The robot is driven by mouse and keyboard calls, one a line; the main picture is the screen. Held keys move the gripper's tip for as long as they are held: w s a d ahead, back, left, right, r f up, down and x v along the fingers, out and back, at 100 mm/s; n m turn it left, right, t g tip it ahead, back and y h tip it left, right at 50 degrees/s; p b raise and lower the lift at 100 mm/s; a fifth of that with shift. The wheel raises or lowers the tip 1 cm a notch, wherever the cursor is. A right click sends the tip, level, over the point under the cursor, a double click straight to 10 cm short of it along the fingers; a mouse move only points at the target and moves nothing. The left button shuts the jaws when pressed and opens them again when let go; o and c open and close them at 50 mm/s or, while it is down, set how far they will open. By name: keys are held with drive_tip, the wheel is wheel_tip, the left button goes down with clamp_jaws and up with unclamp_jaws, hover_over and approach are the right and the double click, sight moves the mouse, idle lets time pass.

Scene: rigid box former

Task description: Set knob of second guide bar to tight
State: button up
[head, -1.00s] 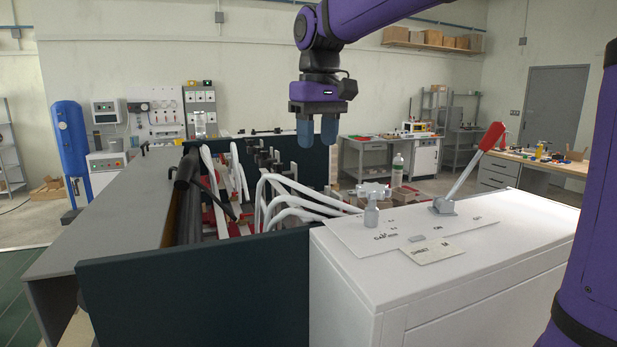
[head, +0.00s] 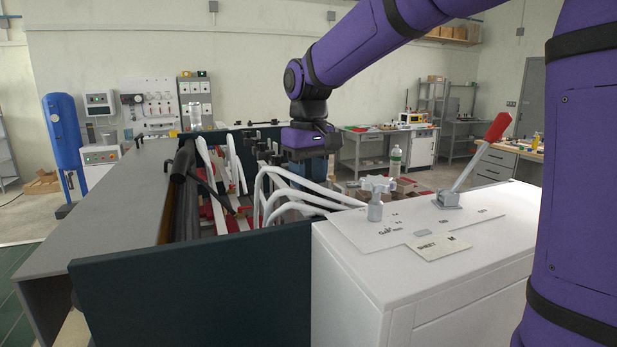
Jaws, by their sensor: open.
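My gripper (head: 303,176) hangs low over the right part of the machine's open bed, pointing down, with its blue fingers apart and empty. Its fingertips are partly hidden behind curved white tubes (head: 270,194). Black clamp-like parts (head: 262,151) stand in a row along the bed just left of my gripper. These may carry the guide-bar knobs, but I cannot tell which is the second guide bar's knob or how it is set. I cannot tell whether my fingers touch anything.
A dark front panel (head: 190,285) closes the bed's near side. A grey table (head: 120,205) runs along the left. A white cabinet (head: 430,270) on the right bears a grey knob (head: 376,198), a red-handled lever (head: 480,155) and a label card (head: 438,247). Free air lies above the bed.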

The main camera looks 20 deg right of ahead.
drive_tip(key=shift+f, duration=0.35)
drive_tip(key=c, duration=0.6)
drive_tip(key=shift+c, duration=0.2)
drive_tip(key=shift+m, duration=0.3)
drive_tip(key=m, duration=0.3)
drive_tip(key=shift+m, duration=0.3)
drive_tip(key=m, duration=0.4)
drive_tip(key=shift+m, duration=0.3)
